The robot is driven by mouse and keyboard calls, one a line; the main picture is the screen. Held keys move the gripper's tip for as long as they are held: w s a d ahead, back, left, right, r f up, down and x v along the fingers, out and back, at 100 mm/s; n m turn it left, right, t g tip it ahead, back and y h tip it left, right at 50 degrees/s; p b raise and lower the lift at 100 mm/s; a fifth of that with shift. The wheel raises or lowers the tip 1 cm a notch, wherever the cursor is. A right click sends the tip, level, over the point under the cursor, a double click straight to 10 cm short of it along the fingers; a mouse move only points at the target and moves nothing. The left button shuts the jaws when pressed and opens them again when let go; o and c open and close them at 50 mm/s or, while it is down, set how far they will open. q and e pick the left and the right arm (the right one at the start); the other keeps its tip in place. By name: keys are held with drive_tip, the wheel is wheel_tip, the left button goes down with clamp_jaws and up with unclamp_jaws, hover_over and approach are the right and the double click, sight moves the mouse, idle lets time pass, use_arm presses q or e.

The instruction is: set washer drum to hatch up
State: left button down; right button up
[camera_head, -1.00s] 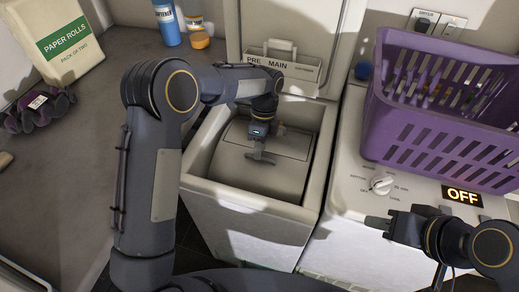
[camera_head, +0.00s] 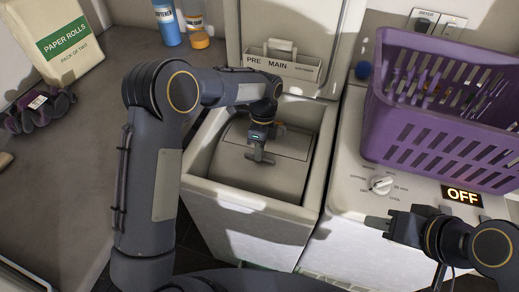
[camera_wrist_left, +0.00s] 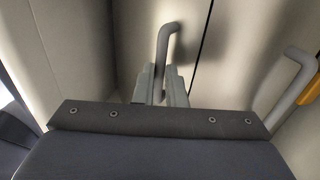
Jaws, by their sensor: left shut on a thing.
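The washer drum (camera_head: 262,178) shows as a rounded grey shell inside the open top of the left-hand machine, with a seam across it. My left gripper (camera_head: 260,158) reaches down into the opening over the drum. In the left wrist view its fingers (camera_wrist_left: 161,86) are shut around a bent grey bar handle (camera_wrist_left: 168,38). A second grey bar (camera_wrist_left: 296,75) stands to the right, apart from the fingers. A dark seam runs between the pale panels behind. My right gripper (camera_head: 378,225) hangs before the right-hand machine; its finger gap is unclear.
The raised lid (camera_head: 288,25) with a PRE/MAIN tray (camera_head: 283,64) stands behind the opening. A purple basket (camera_head: 440,125) sits on the right machine, near a dial (camera_head: 381,185) and an OFF display (camera_head: 461,196). The opening's rim (camera_head: 250,203) surrounds the left arm closely.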

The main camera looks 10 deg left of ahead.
use_arm(q)
drive_tip(key=shift+s+f+b, duration=0.25)
drive_tip(key=shift+b, duration=0.1)
drive_tip(key=shift+t, duration=0.7)
drive_tip(key=s+b, duration=0.1)
drive_tip(key=s+f+b, duration=0.1)
drive_tip(key=s+b, duration=0.1)
drive_tip(key=s, duration=0.1)
drive_tip(key=shift+a+f, duration=0.25)
drive_tip(key=shift+a, duration=0.15)
drive_tip(key=s, duration=0.1)
drive_tip(key=s+f+b, duration=0.1)
drive_tip(key=s, duration=0.1)
drive_tip(key=s+a+f, duration=0.1)
drive_tip(key=shift+s+b, duration=0.2)
drive_tip(key=shift+b, duration=0.15)
